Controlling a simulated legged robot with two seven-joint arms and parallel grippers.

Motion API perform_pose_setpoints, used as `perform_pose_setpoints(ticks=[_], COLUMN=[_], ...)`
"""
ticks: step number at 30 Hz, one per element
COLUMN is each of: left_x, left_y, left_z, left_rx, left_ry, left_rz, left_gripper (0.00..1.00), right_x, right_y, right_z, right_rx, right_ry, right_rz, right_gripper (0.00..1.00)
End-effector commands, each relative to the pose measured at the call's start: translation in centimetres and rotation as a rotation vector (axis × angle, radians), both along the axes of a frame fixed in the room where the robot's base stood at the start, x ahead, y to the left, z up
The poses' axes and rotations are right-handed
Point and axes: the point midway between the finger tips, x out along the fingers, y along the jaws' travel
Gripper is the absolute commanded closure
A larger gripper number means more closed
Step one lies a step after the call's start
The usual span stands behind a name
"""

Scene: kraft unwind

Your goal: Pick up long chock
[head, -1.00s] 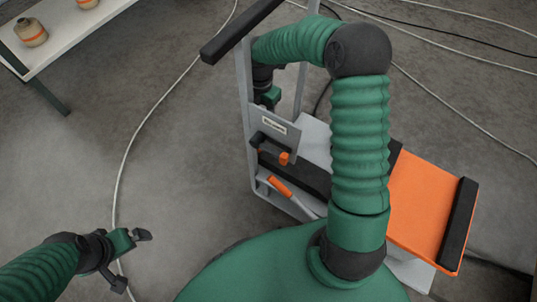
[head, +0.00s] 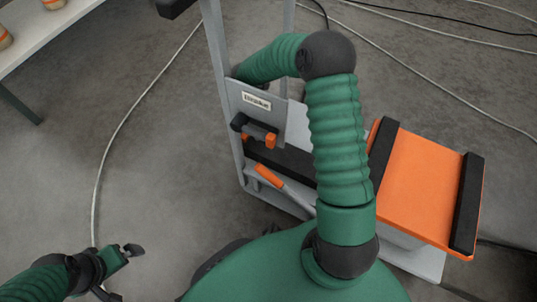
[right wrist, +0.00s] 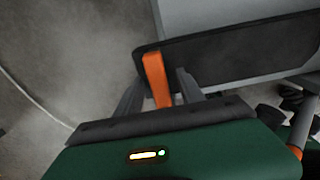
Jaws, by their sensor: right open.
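In the right wrist view an orange bar (right wrist: 156,78) stands upright between the two grey fingers of my right gripper (right wrist: 158,90), in front of a black panel. It may be the long chock; I cannot tell for sure. The fingers are apart, with a visible gap at least on the right side. In the head view a black piece with orange parts (head: 270,141) sits on the cart's grey plate (head: 285,122). My left gripper (head: 122,272) is open and empty at the lower left, above the floor.
The cart's grey upright frame (head: 218,80) stands beside my right forearm. An orange-handled lever (head: 268,177) lies low on the cart. An orange platform with black bars (head: 418,185) is at the right. A white table (head: 45,38) stands upper left. Cables cross the floor.

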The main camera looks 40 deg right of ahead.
Motion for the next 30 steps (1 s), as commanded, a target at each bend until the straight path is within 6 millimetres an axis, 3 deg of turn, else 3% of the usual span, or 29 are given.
perform_pose_setpoints(ticks=[4, 14, 26, 30], left_x=[0.0, 0.0, 0.0, 0.0], left_y=[0.0, 0.0, 0.0, 0.0], left_z=[0.3, 0.3, 0.3, 1.2], left_rx=[0.0, 0.0, 0.0, 0.0], left_ry=[-0.001, -0.001, -0.001, -0.001], left_rz=[0.0, 0.0, 0.0, 0.0], left_gripper=[0.0, 0.0, 0.0, 0.0], right_x=[0.0, 0.0, 0.1, 0.1], right_y=[0.0, 0.0, 0.0, -0.1], right_z=[0.3, 0.3, 0.4, 1.6], right_rx=[-0.001, -0.001, -0.001, -0.002], right_ry=[-0.001, 0.0, -0.002, -0.003], right_rz=[0.0, 0.0, 0.0, 0.0], right_gripper=[0.57, 1.0, 1.0, 1.0])
